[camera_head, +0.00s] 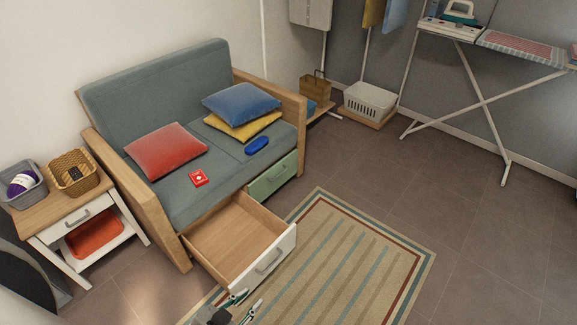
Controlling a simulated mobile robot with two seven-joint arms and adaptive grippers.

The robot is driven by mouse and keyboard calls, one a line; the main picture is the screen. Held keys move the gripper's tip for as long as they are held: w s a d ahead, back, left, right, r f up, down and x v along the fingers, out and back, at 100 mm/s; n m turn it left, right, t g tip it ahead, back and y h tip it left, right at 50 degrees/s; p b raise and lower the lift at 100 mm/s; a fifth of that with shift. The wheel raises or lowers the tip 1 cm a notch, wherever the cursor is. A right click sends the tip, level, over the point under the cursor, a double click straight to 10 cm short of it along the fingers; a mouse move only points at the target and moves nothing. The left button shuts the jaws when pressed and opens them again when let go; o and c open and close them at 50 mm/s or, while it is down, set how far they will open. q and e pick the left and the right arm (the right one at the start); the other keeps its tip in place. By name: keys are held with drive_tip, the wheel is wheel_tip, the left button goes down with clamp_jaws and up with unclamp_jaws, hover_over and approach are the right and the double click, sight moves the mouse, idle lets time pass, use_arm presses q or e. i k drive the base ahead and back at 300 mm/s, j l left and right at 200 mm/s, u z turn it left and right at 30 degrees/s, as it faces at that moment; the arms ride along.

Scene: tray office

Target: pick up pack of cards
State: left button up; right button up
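The pack of cards (198,178) is a small red box with a white mark. It lies flat on the front part of the grey-green sofa seat (222,172), just in front of the red cushion (165,151). My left gripper (254,297) shows at the bottom edge, in front of the open drawer, well away from the cards. Its two fingers are apart with nothing visible between them. My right gripper is not in view.
An empty drawer (208,265) stands pulled out below the seat, between my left gripper and the cards. A blue oval object (257,145) lies farther right on the seat. A side table (58,216) with baskets stands left. The striped rug (345,262) is clear.

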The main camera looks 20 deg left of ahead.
sight(197, 178)
drive_tip(key=u, duration=0.8)
